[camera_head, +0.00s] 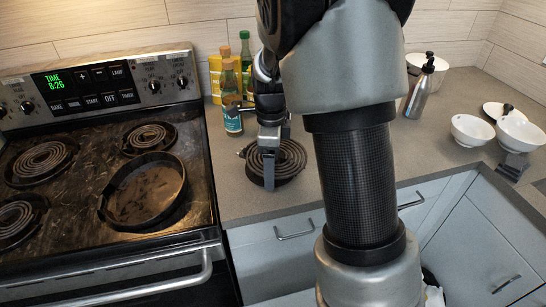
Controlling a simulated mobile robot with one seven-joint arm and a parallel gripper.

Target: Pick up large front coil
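A large dark spiral coil (291,160) lies on the grey counter to the right of the stove, near the counter's front edge. My gripper (269,170) points down at the coil's left part, with a finger in front of the coil's near side. The fingers overlap in this view, so I cannot tell whether they are open or shut, or whether they touch the coil. On the stove, the large front right burner well (145,193) is a dark round pan with no coil in it.
The stove (90,185) holds other coils at back right (150,137), back left (42,162) and front left (12,218). Bottles (231,95) stand behind my gripper. A steel bottle (419,92) and white bowls (472,130) are at right. Bare counter lies left of the coil.

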